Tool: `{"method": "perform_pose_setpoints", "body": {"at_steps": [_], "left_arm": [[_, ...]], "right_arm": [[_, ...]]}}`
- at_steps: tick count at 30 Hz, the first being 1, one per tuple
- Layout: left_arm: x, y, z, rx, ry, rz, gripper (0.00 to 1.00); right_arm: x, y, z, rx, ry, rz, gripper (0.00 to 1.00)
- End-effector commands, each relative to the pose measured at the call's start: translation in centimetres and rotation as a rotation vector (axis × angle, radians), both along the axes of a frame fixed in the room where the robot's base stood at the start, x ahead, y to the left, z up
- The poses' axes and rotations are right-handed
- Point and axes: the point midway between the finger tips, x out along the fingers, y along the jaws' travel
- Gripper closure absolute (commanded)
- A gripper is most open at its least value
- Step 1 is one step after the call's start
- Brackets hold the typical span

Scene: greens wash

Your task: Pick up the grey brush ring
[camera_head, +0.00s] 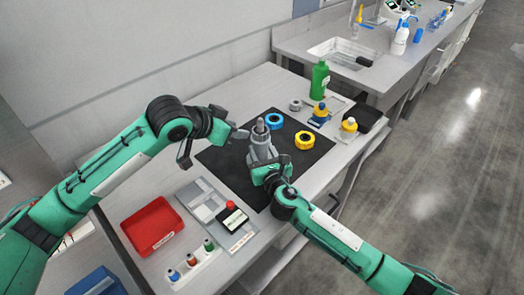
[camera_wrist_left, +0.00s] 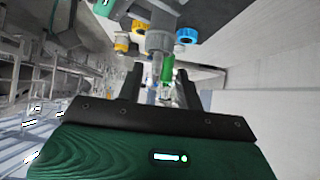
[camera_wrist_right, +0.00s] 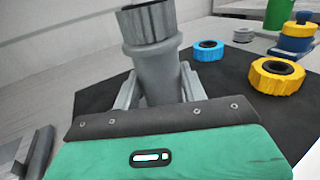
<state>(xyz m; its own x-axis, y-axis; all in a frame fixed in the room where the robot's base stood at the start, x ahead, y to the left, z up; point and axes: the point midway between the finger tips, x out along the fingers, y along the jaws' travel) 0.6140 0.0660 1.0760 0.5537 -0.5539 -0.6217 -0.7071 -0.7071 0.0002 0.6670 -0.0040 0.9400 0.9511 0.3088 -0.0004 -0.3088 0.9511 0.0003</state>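A small grey ring (camera_head: 295,104), which looks like the grey brush ring, lies at the far edge of the black mat, left of the green bottle. It also shows in the right wrist view (camera_wrist_right: 244,35). My right gripper (camera_head: 264,168) has its fingers on both sides of a grey cylindrical body (camera_head: 262,146), which stands upright between them in the right wrist view (camera_wrist_right: 157,62); the fingers appear to press on it. My left gripper (camera_head: 212,146) is open and empty, left of the grey body. Its fingers stand apart in the left wrist view (camera_wrist_left: 159,82).
A blue ring (camera_head: 273,120) and a yellow ring (camera_head: 304,140) lie on the black mat (camera_head: 225,165). A red tray (camera_head: 152,226) and a vial rack (camera_head: 195,267) are in front. The mat's left part is clear.

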Motion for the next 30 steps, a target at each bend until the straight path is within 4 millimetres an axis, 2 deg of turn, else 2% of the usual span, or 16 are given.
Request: {"method": "perform_pose_setpoints", "body": {"at_steps": [6, 11, 12, 17, 23, 30], "left_arm": [[0.0, 0.0, 0.0, 0.000, 0.000, 0.000, 0.64], [0.4, -0.3, 0.0, 0.018, 0.006, -0.010, 0.32], [0.6, -0.5, -0.1, 0.034, 0.012, -0.019, 0.30], [2.4, -1.9, -0.4, 0.158, 0.056, -0.097, 0.30], [4.6, -4.0, 0.0, 0.384, 0.138, -0.266, 0.30], [5.9, -5.8, 2.7, 0.637, 0.238, -0.494, 0.30]], "right_arm": [[0.0, 0.0, 0.0, 0.000, 0.000, 0.000, 0.89], [0.0, 0.0, 0.0, 0.000, 0.000, 0.001, 0.89], [0.0, 0.0, 0.0, 0.000, 0.000, 0.001, 0.89], [0.0, 0.0, 0.0, 0.000, 0.000, 0.001, 0.89], [0.0, 0.0, 0.0, 0.000, 0.000, 0.001, 0.89], [0.0, 0.0, 0.0, 0.000, 0.001, 0.000, 0.89]]}}
